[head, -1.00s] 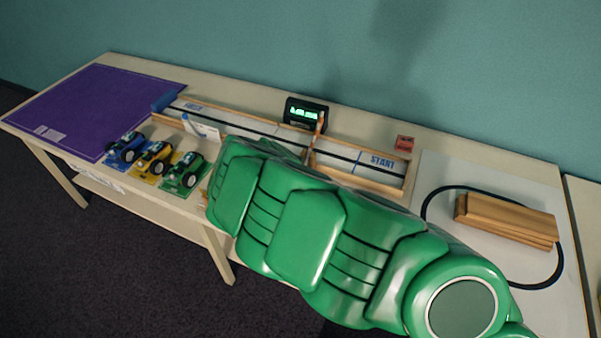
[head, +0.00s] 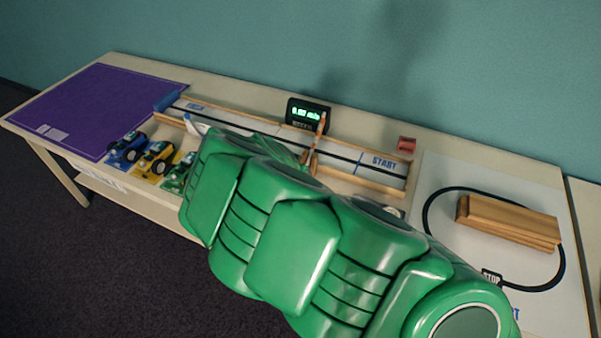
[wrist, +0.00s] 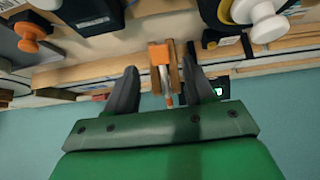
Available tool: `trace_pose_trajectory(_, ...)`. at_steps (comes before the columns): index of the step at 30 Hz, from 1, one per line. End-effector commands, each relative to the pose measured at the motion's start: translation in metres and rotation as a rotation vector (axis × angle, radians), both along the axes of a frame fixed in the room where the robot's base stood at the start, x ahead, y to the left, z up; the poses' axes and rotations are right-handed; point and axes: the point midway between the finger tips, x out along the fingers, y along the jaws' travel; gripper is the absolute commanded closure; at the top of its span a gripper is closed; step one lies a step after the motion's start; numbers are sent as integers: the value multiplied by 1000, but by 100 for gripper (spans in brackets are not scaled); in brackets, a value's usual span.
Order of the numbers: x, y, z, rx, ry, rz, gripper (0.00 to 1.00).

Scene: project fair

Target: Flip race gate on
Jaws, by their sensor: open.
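The race gate (head: 315,140) is a slim orange-brown wooden piece standing across the wood-railed track (head: 340,155), in front of a small black timer with a green lit display (head: 307,113). In the wrist view, an orange block with a pale, orange-tipped rod (wrist: 163,62) and wooden uprights lies between my two dark fingers. My gripper (wrist: 161,68) is open, with a gap visible on each side of this piece. In the head view my green arm covers part of the track, and my gripper cannot be made out.
Blue, yellow and green toy cars (head: 155,158) stand on the table's front left, by a purple mat (head: 95,108). A small red object (head: 406,144) lies behind the track. A wooden block (head: 508,222) sits on a white board with a black loop at right.

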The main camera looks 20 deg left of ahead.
Motion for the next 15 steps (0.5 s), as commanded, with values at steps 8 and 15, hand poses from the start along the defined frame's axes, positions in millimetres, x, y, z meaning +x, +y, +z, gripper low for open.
trace_pose_trajectory(8, -15, 0, 20, 1, -2, -1, 47)
trace_pose_trajectory(15, -20, 0, 25, 1, -1, 0, 47)
